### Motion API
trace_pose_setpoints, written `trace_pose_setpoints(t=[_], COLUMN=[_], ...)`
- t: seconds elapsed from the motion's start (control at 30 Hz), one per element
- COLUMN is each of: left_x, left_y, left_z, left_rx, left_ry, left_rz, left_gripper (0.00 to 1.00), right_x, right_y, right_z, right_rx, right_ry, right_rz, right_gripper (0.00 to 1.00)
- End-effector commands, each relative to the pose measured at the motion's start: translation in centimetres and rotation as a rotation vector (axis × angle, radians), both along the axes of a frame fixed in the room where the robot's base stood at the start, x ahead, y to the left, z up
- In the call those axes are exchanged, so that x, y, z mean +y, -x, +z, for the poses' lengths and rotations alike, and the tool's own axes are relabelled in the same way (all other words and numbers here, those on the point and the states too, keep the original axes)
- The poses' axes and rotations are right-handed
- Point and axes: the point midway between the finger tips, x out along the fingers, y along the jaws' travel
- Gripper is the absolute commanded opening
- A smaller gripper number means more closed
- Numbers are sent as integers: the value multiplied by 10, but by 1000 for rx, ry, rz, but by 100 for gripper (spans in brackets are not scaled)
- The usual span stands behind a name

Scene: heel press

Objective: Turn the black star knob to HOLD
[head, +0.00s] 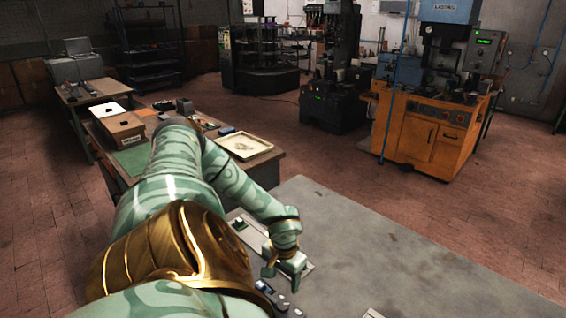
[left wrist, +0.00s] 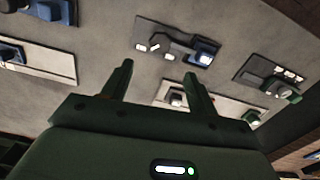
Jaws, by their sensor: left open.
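My left gripper (head: 282,278) is low over the grey tabletop (head: 350,230), above a light plate (head: 308,268). In the left wrist view my left gripper (left wrist: 158,70) is open, with its two fingers apart and nothing seen held. A light plate (left wrist: 235,104) lies beyond the fingers. A small dark fitting (left wrist: 178,97) on this plate shows between the fingers; whether it is the black star knob, I cannot tell. No star shape or HOLD mark can be read in either view. My right gripper is not in view.
In the left wrist view, a dark panel with a blue block (left wrist: 204,52), a panel with a green-grey knob (left wrist: 282,88) and a light plate (left wrist: 45,65) lie nearby. A workbench (head: 255,166) with a tray (head: 244,145) stands behind. The tabletop's right side is mostly clear.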

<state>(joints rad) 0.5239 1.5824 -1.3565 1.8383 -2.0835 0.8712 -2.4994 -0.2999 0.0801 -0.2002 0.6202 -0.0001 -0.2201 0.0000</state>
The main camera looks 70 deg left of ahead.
Motion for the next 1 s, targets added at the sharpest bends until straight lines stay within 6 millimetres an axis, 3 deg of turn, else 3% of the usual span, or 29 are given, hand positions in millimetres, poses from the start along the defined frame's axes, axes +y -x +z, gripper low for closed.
trace_pose_setpoints(t=[0.1,0.3,1.0], left_x=[1,0,0], left_y=[0,0,0], left_z=[29,55,60], left_rx=[-2,-1,0], left_ry=[-2,0,0], left_rz=[-2,-2,-1], left_gripper=[59,59,59], right_x=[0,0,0], right_y=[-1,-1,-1], right_z=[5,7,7], right_rx=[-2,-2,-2], right_ry=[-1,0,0], right_rz=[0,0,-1], right_gripper=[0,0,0])
